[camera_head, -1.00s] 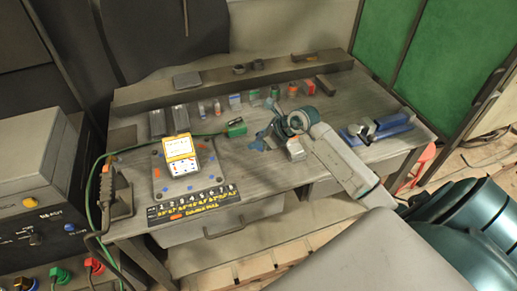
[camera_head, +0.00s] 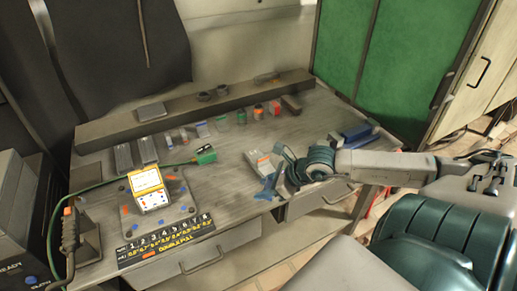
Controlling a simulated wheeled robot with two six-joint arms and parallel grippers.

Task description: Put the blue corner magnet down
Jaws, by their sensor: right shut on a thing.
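My right gripper (camera_head: 277,180) comes in from the right, over the front right part of the workbench (camera_head: 225,182). It is shut on a blue, angular piece, the blue corner magnet (camera_head: 266,187), which sticks out at its tip near the bench's front edge. The gripper's teal body hides part of the magnet. I cannot tell whether the magnet touches the bench top. My left gripper is not in view.
A pale block with orange (camera_head: 258,162) lies just behind the gripper. A plate (camera_head: 178,212) carries a yellow-framed card (camera_head: 150,190), left of a green clip (camera_head: 206,154). Several small blocks line the back. A blue tool (camera_head: 356,136) lies at the right end.

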